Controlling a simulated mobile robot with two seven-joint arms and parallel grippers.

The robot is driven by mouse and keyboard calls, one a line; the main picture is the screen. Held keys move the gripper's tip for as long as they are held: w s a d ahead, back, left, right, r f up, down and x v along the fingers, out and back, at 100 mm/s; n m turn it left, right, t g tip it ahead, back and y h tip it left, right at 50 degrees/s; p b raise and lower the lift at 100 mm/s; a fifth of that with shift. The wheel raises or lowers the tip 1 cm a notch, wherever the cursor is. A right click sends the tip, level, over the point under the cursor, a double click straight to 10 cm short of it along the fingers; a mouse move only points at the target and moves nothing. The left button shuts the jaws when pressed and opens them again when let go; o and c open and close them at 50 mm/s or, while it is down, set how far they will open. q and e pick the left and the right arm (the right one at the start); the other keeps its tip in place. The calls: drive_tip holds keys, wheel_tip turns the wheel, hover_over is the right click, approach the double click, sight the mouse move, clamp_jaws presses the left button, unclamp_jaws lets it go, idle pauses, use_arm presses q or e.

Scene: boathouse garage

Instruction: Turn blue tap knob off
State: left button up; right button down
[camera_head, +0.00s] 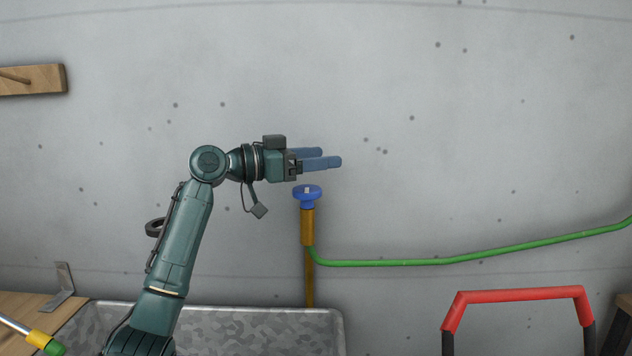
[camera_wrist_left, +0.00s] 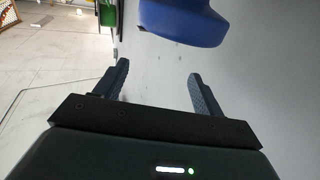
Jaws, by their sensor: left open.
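The blue tap knob (camera_head: 307,192) sits on top of an upright brass tap (camera_head: 307,227) against the grey wall. A white mark shows on the knob's top. My left gripper (camera_head: 330,158) is open and empty, pointing right, just above the knob in the head view. In the left wrist view the knob (camera_wrist_left: 180,20) shows large at the top, apart from the two spread fingers (camera_wrist_left: 157,80). My right gripper is in neither view.
A green hose (camera_head: 440,261) runs from the tap to the right along the wall. A metal trough (camera_head: 270,325) stands below. A red and black handle (camera_head: 520,295) rises at lower right. A screwdriver (camera_head: 35,337) lies at lower left. The wall above the tap is clear.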

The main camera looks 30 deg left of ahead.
sight(316, 187)
use_arm(q)
drive_tip(key=shift+r, duration=1.95)
